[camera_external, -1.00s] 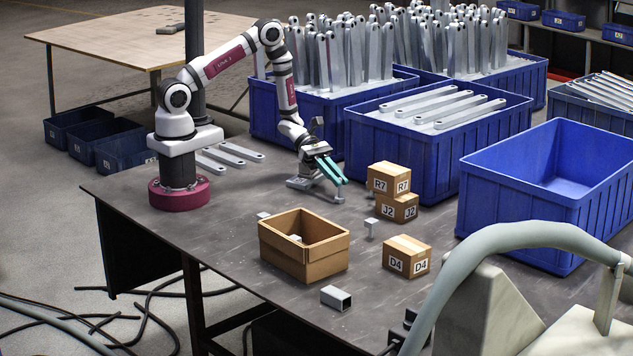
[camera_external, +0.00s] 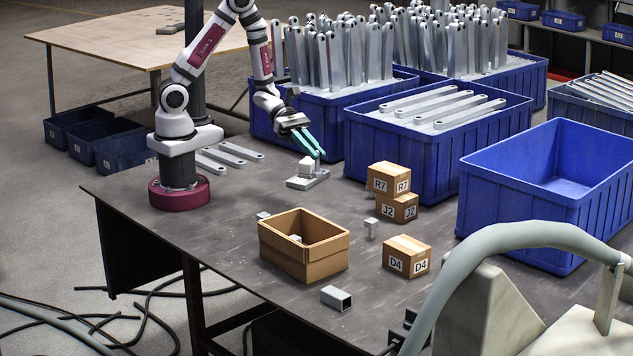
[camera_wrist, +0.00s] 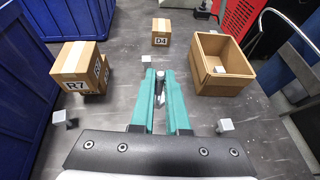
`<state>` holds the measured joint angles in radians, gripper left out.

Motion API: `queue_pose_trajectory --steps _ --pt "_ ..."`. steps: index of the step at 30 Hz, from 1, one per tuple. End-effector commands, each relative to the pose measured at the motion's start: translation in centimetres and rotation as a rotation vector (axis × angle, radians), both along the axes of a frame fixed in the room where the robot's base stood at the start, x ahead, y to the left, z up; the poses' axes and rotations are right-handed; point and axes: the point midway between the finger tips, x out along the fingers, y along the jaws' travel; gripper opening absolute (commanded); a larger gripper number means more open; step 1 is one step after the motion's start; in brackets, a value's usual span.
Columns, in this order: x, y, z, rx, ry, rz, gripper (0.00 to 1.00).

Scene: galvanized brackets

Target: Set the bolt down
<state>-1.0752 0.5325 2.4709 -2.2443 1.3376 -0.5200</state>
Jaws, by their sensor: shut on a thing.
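My gripper (camera_external: 320,156) is tilted downward, with its teal fingers pointing toward the cartons, at the back of the table. In the wrist view its fingers (camera_wrist: 160,78) are shut on the bolt (camera_wrist: 159,76), a small grey metal piece between the tips. The bolt's lower part is dark and partly hidden by the fingers. In the outside view the bolt is too small to tell apart. A pale grey metal fixture (camera_external: 307,180) with a raised block stands on the table just below my gripper.
An open cardboard box (camera_external: 290,262) holds a small grey block. Cartons R7 (camera_external: 379,183), J2 (camera_external: 388,212) and D4 (camera_external: 395,264) stand to the right. A square metal tube (camera_external: 336,298) lies near the front edge. Blue bins (camera_external: 425,160) line the back. Flat brackets (camera_external: 231,151) lie behind my base.

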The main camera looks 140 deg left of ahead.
Motion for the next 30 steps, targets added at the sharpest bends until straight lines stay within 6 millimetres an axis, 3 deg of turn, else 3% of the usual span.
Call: queue_pose_trajectory --steps 10,17,23,30 --pt "0.1 -0.3 5.4 0.006 -0.004 0.0 0.0" --pt "4.0 3.0 4.5 0.0 0.0 0.039 0.0" --pt "9.5 6.3 4.2 0.002 -0.001 0.093 0.0" --pt "18.4 8.9 4.4 0.001 -0.002 0.183 0.0"
